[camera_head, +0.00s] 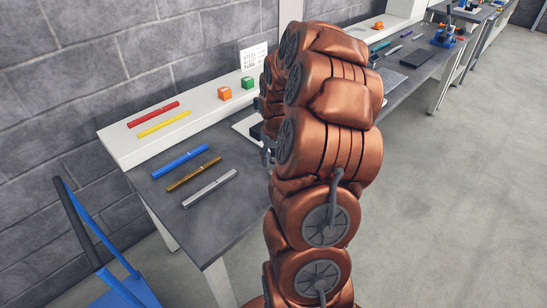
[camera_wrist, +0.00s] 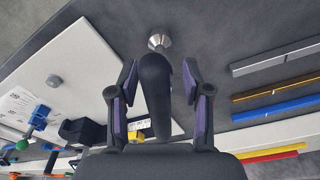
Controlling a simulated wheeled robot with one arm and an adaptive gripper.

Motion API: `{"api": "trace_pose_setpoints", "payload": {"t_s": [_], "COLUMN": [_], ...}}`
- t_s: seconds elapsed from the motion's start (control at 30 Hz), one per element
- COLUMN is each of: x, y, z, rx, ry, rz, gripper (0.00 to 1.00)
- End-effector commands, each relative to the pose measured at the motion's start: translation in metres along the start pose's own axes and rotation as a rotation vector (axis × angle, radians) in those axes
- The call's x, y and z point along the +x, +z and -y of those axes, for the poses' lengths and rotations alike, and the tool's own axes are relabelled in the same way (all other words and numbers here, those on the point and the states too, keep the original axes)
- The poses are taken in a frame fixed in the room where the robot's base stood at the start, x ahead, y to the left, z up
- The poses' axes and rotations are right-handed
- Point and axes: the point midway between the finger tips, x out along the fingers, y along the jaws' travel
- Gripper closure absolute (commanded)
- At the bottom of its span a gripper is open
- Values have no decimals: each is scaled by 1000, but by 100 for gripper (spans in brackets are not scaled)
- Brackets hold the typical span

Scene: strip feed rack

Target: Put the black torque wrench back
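A black rod-like handle with a flared metal end (camera_wrist: 155,90), which looks like the black torque wrench, shows in the wrist view. Its metal end points away from the camera toward the grey bench top. My gripper (camera_wrist: 160,80) has its two purple-padded fingers on either side of the handle, with a gap visible on each side. The gripper is open around the handle, not closed on it. I cannot tell whether the metal end touches the bench. In the head view my arm hides the wrench and most of the gripper.
Blue (camera_head: 180,162), brown (camera_head: 194,174) and grey (camera_head: 210,188) strips lie on the bench. A white board (camera_wrist: 85,70) lies beside the wrench.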

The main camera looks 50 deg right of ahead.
Motion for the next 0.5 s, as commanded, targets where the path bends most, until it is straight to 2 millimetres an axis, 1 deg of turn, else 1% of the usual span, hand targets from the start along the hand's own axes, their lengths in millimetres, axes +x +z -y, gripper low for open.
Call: {"api": "trace_pose_setpoints", "payload": {"t_s": [0.23,0.37,0.5], "x": [-1,-6,-20], "y": [0,-1,-2], "z": [0,0,0], "rx": [0,0,0], "ry": [0,0,1], "rz": [0,-1,-7], "gripper": [51,51,51]}}
